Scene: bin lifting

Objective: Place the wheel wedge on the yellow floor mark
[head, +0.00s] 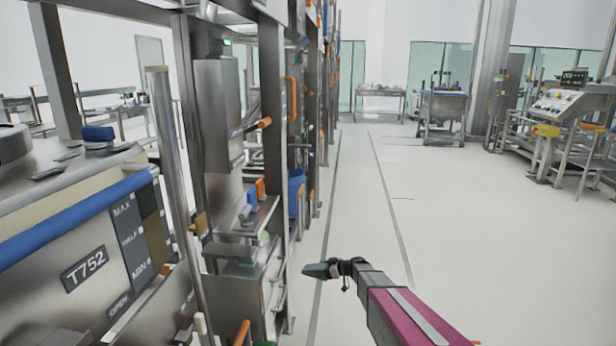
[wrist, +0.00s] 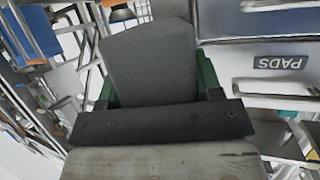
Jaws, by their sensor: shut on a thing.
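My gripper (wrist: 155,92) shows in the wrist view with a green finger on each side of a dark grey slab, which I take to be the wheel wedge (wrist: 150,58). The gripper is shut on it. In the head view my gripper (head: 334,268) is held out over the aisle floor, just right of the steel racks, with a dark greenish piece at its tip. I cannot make out the wedge's full shape there. No clear yellow floor mark shows; a short thin orange line (head: 402,198) lies on the floor further off.
A steel machine labelled T752 (head: 85,268) and tall racks (head: 228,120) with orange handles stand close on the left. A control console (head: 575,100) and a steel cart (head: 443,108) stand at the back right. The pale aisle floor (head: 470,220) is clear. The wrist view shows an upside-down PADS label (wrist: 278,63).

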